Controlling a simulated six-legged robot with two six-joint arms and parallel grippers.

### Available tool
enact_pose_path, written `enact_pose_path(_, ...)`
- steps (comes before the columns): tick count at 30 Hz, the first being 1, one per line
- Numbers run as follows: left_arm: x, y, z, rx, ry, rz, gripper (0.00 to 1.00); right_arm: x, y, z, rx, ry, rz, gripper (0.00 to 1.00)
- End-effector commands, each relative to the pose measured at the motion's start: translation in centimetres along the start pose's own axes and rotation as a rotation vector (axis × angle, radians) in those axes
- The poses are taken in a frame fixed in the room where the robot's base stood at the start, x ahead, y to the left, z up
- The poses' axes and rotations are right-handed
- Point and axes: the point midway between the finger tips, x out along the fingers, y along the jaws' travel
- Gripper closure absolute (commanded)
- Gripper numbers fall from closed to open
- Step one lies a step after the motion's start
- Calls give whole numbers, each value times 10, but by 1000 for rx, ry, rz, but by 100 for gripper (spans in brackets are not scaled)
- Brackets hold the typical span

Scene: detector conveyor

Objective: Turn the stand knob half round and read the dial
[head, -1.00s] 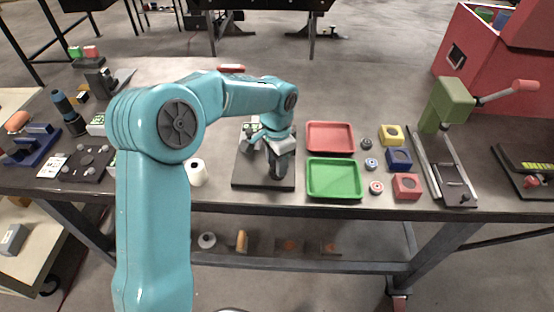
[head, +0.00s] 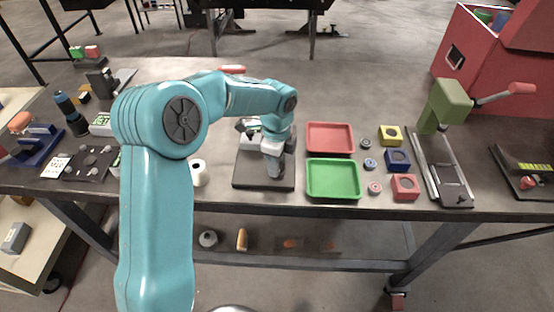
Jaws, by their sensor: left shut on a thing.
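The stand has a flat dark base plate (head: 250,183) on the workbench, just left of the green tray. A small part with a pale face and green marks (head: 253,122) shows behind my left arm. It may be the dial, and it is too small to read. My left gripper (head: 273,173) points down over the plate, shut on what seems to be the stand knob. The gripper and wrist hide the knob, so its angle cannot be told. My right gripper is not in view.
A red tray (head: 330,126) and a green tray (head: 333,162) lie just right of the stand. Several coloured blocks and small round parts lie beyond them. A green lever press (head: 447,103) stands farther right. A white roll (head: 199,172) stands left of the plate.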

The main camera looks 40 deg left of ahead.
Motion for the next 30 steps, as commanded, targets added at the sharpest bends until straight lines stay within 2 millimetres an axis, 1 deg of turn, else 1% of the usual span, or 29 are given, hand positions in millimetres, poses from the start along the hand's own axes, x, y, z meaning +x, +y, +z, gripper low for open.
enact_pose_path(6,0,0,0,120,-1,3,88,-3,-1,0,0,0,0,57)
enact_pose_path(12,0,0,0,183,-1,3,88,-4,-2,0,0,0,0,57)
enact_pose_path(29,1,0,0,209,-1,2,88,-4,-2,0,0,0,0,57)
enact_pose_path(30,1,0,0,209,-1,2,48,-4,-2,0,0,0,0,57)
